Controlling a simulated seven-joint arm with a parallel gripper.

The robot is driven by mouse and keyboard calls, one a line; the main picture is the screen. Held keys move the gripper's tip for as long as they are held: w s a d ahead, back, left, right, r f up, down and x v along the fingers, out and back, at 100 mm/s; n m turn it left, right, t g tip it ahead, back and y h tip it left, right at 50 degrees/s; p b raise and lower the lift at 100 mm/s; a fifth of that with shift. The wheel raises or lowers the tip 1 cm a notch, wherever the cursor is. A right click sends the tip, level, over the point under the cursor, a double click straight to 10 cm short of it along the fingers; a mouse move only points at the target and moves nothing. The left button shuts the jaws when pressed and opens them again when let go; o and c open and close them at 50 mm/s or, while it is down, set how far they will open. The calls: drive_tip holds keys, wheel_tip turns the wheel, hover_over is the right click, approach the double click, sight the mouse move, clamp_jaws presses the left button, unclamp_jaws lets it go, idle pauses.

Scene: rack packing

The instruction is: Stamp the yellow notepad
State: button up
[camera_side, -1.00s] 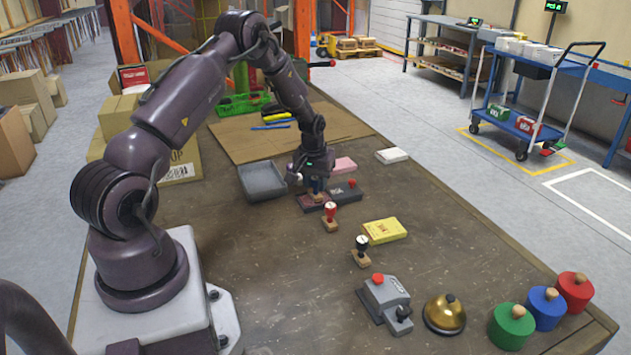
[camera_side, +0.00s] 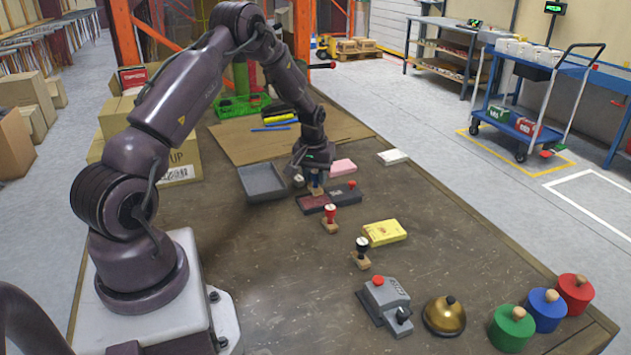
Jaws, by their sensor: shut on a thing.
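The yellow notepad (camera_side: 384,232) lies flat on the table, right of the middle. My gripper (camera_side: 315,178) points down behind and to the left of it. It is shut on a stamp with a blue handle and wooden base (camera_side: 317,190). The stamp is upright, just over the dark red ink pad (camera_side: 312,203); I cannot tell for sure whether they touch. A red-handled stamp (camera_side: 330,217) and a black-handled stamp (camera_side: 361,251) stand between the pad and the notepad's left side.
A grey tray (camera_side: 262,181) is left of my gripper. A pink pad (camera_side: 343,166) and a white pad (camera_side: 392,157) lie behind. A grey device (camera_side: 384,301), a brass bell (camera_side: 444,316) and green (camera_side: 511,327), blue and red round pots stand in front.

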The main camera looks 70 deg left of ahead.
drive_tip(key=shift+r, duration=2.2)
drive_tip(key=w+d+m, duration=0.2)
drive_tip(key=w+d, duration=0.4)
drive_tip(key=d, duration=0.2)
drive_tip(key=m+h, duration=0.1)
drive_tip(key=m, duration=0.6)
hover_over(396, 227)
drive_tip(key=shift+t, duration=0.3)
drive_tip(key=shift+s+a+f, duration=0.1)
drive_tip(key=shift+s+f, duration=0.1)
drive_tip(key=shift+f, duration=1.2)
drive_tip(key=shift+s+f, duration=0.15)
drive_tip(key=shift+f, duration=1.25)
drive_tip(key=shift+f, duration=0.5)
